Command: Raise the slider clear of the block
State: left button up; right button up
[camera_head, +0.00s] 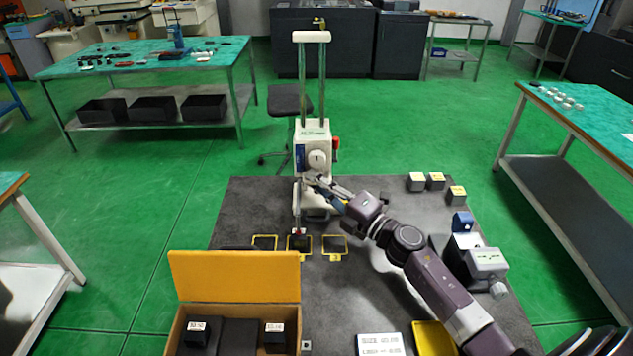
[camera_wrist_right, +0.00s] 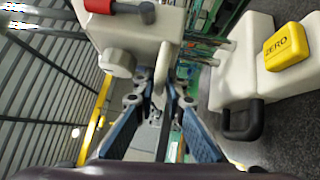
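The white slider (camera_head: 313,150) sits low on two upright columns of the gauge, with a round knob (camera_head: 317,160) and a red part on its side. In the right wrist view its white housing (camera_wrist_right: 145,35) fills the top, with a curved grey handle (camera_wrist_right: 166,62). My right gripper (camera_head: 318,183) is just below the slider's front; its blue fingers (camera_wrist_right: 162,95) stand apart on either side of the handle. Whether they touch it is unclear. A red-tipped probe (camera_head: 298,231) reaches down over the middle yellow-framed square (camera_head: 299,252); a block there is too small to make out. My left gripper is out of view.
A wooden box with a yellow lid (camera_head: 235,276) stands at the front. The left (camera_head: 264,250) and right (camera_head: 334,255) yellow-framed squares flank the probe.

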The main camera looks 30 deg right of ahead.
aim_at(314, 161)
grip_shut()
notch_tip(314, 161, up, 6)
jog(key=p, duration=0.4)
jog(key=shift+p, duration=0.4)
jog(key=shift+o, duration=1.4)
grip_release()
jog(key=shift+f, duration=0.1)
